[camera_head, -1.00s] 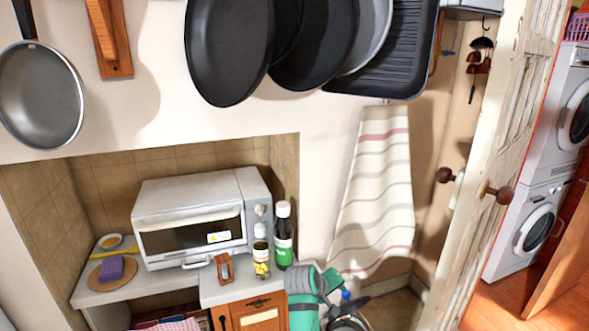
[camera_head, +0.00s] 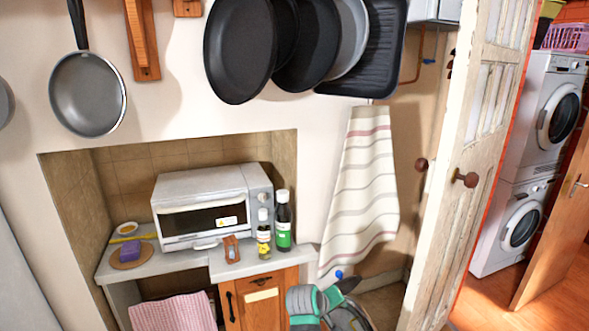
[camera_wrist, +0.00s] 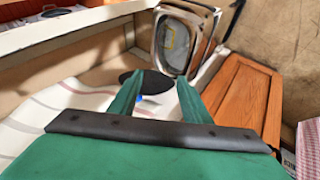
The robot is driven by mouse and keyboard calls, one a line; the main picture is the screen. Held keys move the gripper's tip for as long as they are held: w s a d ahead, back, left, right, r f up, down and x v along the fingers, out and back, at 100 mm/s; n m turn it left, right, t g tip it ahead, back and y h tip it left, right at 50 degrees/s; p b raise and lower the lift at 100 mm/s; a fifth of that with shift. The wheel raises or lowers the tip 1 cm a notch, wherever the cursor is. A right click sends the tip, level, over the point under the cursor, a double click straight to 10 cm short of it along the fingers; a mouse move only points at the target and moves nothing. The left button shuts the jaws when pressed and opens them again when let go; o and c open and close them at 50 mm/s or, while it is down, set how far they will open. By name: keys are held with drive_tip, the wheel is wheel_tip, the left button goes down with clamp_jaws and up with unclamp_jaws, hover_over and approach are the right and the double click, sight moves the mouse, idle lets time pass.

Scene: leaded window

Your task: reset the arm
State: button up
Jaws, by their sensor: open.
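My gripper (camera_wrist: 159,78) shows in the wrist view as two green fingers standing apart, with nothing between their tips. A dark round shape (camera_wrist: 146,83) lies beyond them. In the head view, teal and grey parts of my arm (camera_head: 310,302) show at the bottom edge, in front of the cabinet's right side. The fingers cannot be made out there.
A white toaster oven (camera_head: 205,205) stands in the niche beside two bottles (camera_head: 284,222). A striped towel (camera_head: 362,190) hangs on the right. Dark pans (camera_head: 240,50) hang above. A white door (camera_head: 465,150) stands open, with washing machines (camera_head: 520,225) beyond.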

drive_tip(key=s+a+f+t+y, duration=0.1)
drive_tip(key=s+a+f, duration=0.35)
drive_tip(key=f, duration=0.45)
drive_tip(key=s+a+f+t+y, duration=0.1)
drive_tip(key=s+a+f, duration=0.15)
drive_tip(key=s, duration=0.55)
drive_tip(key=s+a+f+m+t+y, duration=0.1)
drive_tip(key=s+a+f, duration=0.1)
drive_tip(key=s+f, duration=0.35)
drive_tip(key=s+a+f+t+y, duration=0.1)
drive_tip(key=s+a+f, duration=0.1)
drive_tip(key=s, duration=0.7)
drive_tip(key=s+r+m+t, duration=0.1)
drive_tip(key=s+r, duration=0.5)
drive_tip(key=s, duration=0.3)
drive_tip(key=s+a+r+m+t, duration=0.1)
drive_tip(key=s+r+t, duration=0.1)
drive_tip(key=s+r, duration=0.4)
drive_tip(key=s+r+m+t+y, duration=0.1)
drive_tip(key=s+r, duration=0.5)
drive_tip(key=s, duration=0.7)
drive_tip(key=shift+s+a+t, duration=0.2)
drive_tip(key=shift+s+t, duration=0.1)
drive_tip(key=shift+s, duration=0.05)
drive_tip(key=shift+r+m, duration=0.2)
drive_tip(key=shift+m, duration=0.1)
drive_tip(key=shift+c, duration=0.4)
